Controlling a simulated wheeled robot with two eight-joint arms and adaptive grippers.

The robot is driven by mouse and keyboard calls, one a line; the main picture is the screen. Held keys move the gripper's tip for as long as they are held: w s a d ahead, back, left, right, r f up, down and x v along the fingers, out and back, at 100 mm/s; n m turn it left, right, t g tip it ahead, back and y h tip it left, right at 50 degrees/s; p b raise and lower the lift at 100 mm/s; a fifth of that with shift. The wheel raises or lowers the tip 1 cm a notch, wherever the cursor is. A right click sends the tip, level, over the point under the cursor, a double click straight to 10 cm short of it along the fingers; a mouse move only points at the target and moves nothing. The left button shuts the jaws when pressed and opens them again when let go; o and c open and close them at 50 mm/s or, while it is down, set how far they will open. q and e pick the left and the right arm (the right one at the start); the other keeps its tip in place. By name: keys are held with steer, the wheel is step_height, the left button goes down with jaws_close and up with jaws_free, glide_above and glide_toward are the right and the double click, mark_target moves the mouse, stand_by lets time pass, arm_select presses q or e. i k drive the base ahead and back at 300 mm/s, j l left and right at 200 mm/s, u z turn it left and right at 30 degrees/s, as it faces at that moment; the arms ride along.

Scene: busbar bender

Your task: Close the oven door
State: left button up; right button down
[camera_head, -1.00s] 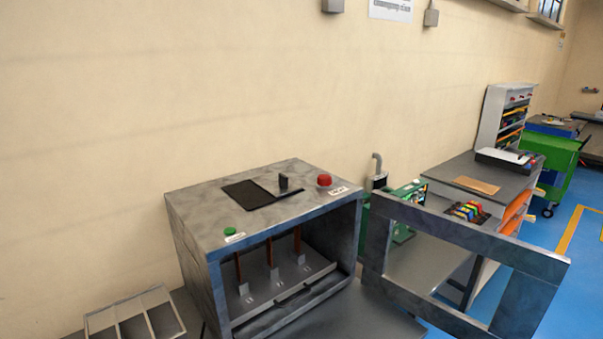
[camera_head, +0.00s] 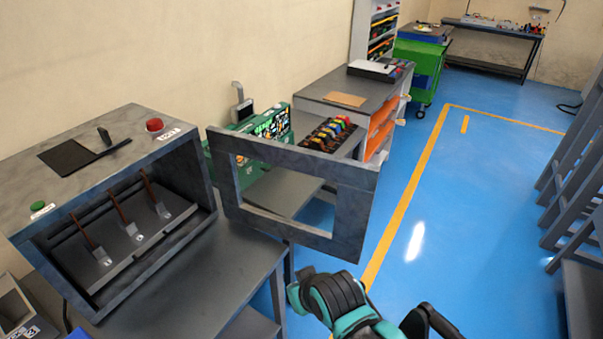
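The oven (camera_head: 130,160) is a grey metal box on the left of the head view, with its front uncovered. Its door (camera_head: 300,235), a grey frame around a rectangular opening, stands swung open to the right, with its near edge by the oven's right front corner. Several reddish-brown bars (camera_head: 122,210) stand in metal holders inside the oven. My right gripper (camera_head: 305,290), black and teal, is at the bottom centre, just below the door's lower edge; contact cannot be judged. Its fingers are not clear enough to tell open from shut. My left gripper is out of view.
The oven stands on a grey table (camera_head: 225,280). Behind the door are a green machine (camera_head: 265,125) and a grey workbench (camera_head: 350,90) with orange drawers. Blue floor (camera_head: 430,210) lies open to the right, and a dark rack (camera_head: 580,180) stands at the right edge.

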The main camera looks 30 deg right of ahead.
mark_target(357, 181)
steer(key=l+u, duration=0.3)
steer(key=l, duration=2.15)
steer(key=i+l+u, duration=0.25)
steer(key=l+u, duration=0.25)
steer(key=i+l+u, duration=0.1)
steer(key=l+u, duration=0.15)
steer(key=l, duration=0.2)
